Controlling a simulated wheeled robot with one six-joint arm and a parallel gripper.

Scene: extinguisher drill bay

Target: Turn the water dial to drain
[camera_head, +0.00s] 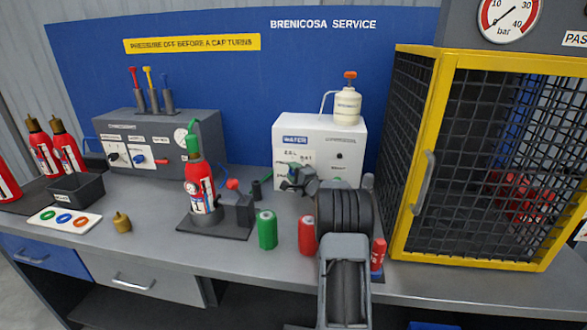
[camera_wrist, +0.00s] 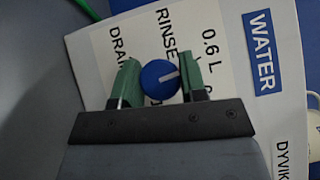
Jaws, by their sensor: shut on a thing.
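The water dial (camera_wrist: 158,78) is a round blue knob with a white pointer line, on the white face of the water unit (camera_head: 347,133). In the wrist view the pointer points right, toward the WATER heading, away from the DRAIN label (camera_wrist: 118,47) on the left. The RINSE label (camera_wrist: 167,32) and the 0.6 L label (camera_wrist: 209,48) are above the dial. My gripper (camera_wrist: 156,80) has its green fingers shut on the dial, one on each side. In the head view my gripper (camera_head: 292,178) is at the unit's lower front and hides the dial.
A green can (camera_head: 267,230) and a red can (camera_head: 307,236) stand on the bench near my arm. An extinguisher (camera_head: 200,188) stands in a holder to the left. A yellow-framed mesh cage (camera_head: 428,140) bounds the right side. A white bottle (camera_head: 347,104) stands on the unit.

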